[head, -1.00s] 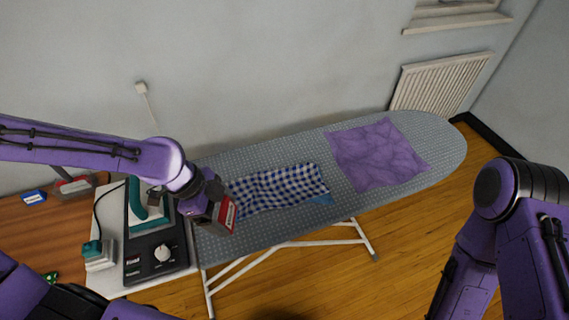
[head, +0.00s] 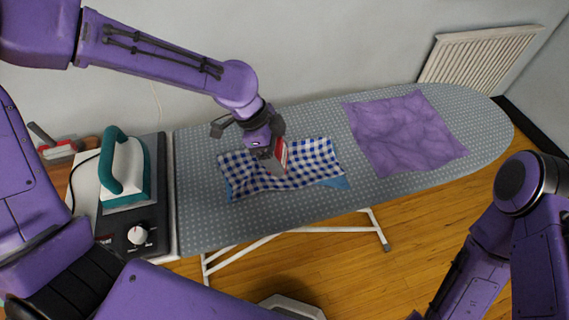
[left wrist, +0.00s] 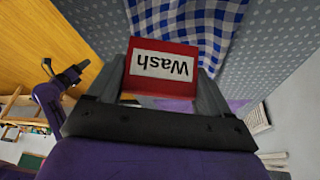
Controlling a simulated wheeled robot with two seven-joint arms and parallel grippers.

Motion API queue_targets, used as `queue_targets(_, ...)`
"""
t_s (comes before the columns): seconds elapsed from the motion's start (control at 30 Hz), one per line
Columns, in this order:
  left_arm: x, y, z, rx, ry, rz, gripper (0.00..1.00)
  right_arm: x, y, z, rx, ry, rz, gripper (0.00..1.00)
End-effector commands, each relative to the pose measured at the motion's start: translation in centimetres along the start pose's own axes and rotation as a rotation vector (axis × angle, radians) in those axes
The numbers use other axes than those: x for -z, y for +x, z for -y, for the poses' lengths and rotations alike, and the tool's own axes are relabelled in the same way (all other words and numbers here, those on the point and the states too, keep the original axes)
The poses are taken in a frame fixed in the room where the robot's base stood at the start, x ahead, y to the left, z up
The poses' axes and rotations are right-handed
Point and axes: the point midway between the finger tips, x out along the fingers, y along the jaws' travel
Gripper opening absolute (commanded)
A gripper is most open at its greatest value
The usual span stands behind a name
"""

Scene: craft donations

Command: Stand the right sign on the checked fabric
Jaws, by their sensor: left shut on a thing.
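My left gripper (head: 272,163) is shut on a red sign (head: 281,152) with a white label. In the left wrist view the sign (left wrist: 160,69) sits between the two fingers, and its label reads "Wash", upside down in that picture. The gripper points down over the blue-and-white checked fabric (head: 315,160), which lies wrinkled on the ironing board. The fabric also shows beyond the sign in the left wrist view (left wrist: 190,22). I cannot tell whether the sign's lower edge touches it. My right arm shows at the right of the head view; its gripper is out of frame.
The grey dotted ironing board (head: 215,228) also bears a purple cloth (head: 405,135) to the right. A teal-and-white iron (head: 125,170) stands on a dark base at the left. A blue patch (head: 336,182) shows at the fabric's edge. A radiator (head: 478,58) is behind.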

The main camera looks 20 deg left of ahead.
Motion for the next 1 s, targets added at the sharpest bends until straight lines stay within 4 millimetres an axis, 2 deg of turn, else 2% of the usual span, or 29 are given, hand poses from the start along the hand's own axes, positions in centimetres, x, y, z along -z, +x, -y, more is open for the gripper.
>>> queue_targets(0.03,0.1,1.0,0.4,-0.004,0.0,0.002,0.51,0.0,-0.2,0.0,0.0,0.0,0.001,0.47)
queue_targets(0.23,0.5,3.5,1.5,-0.003,0.001,0.001,0.51,0.1,-0.4,-0.1,-0.001,-0.001,0.002,0.47)
queue_targets(0.4,-0.5,5.7,1.4,-0.002,0.001,0.001,0.51,0.4,-1.2,-0.1,-0.001,-0.001,0.002,0.47)
queue_targets(0.87,-0.9,6.6,1.4,-0.001,0.001,0.001,0.51,0.3,-0.8,-0.1,-0.001,-0.001,0.002,0.47)
queue_targets(0.9,-1.0,6.6,1.4,-0.002,0.001,0.001,0.86,0.3,-0.9,-0.1,-0.001,-0.001,0.002,0.47)
queue_targets(0.93,-1.0,6.6,1.4,-0.002,0.001,0.001,0.96,0.3,-0.9,-0.1,-0.001,-0.001,0.002,0.47)
queue_targets(1.0,-1.0,6.6,1.4,-0.002,0.001,0.001,1.0,0.3,-0.9,-0.1,-0.001,-0.001,0.002,0.47)
